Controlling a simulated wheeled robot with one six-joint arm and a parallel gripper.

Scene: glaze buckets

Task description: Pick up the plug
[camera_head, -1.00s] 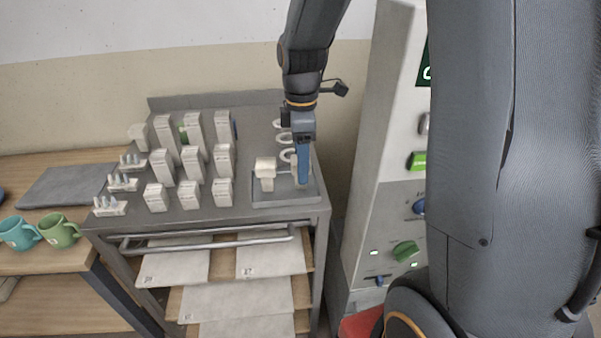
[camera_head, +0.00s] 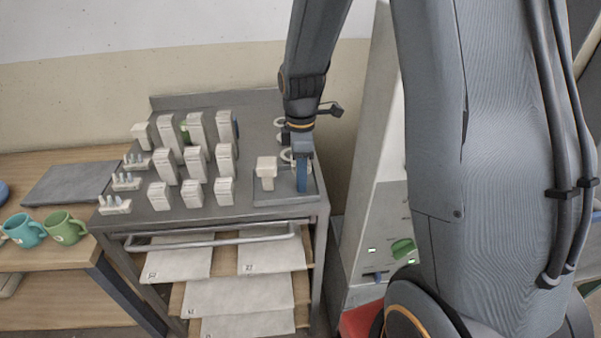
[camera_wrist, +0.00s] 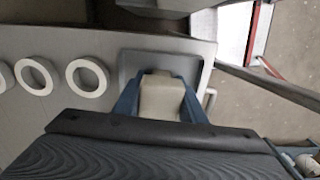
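A pale, blocky plug (camera_wrist: 162,97) sits between the two blue fingers of my gripper (camera_wrist: 162,88) in the wrist view. The fingers lie along both its sides with no clear gap, but the frames do not show whether they grip it. In the head view my gripper (camera_head: 302,184) points straight down into the right part of a shallow grey tray (camera_head: 276,202) on the cart top. It mostly hides what it straddles there. A second pale, T-shaped piece (camera_head: 266,172) stands upright in the tray to the left of my gripper.
White rings (camera_wrist: 86,78) lie behind the tray. Several pale labelled blocks (camera_head: 195,193) and small peg racks (camera_head: 115,205) stand left on the cart. A tall machine with a green knob (camera_head: 403,249) stands close on the right. Mugs (camera_head: 65,228) are on the wooden table at left.

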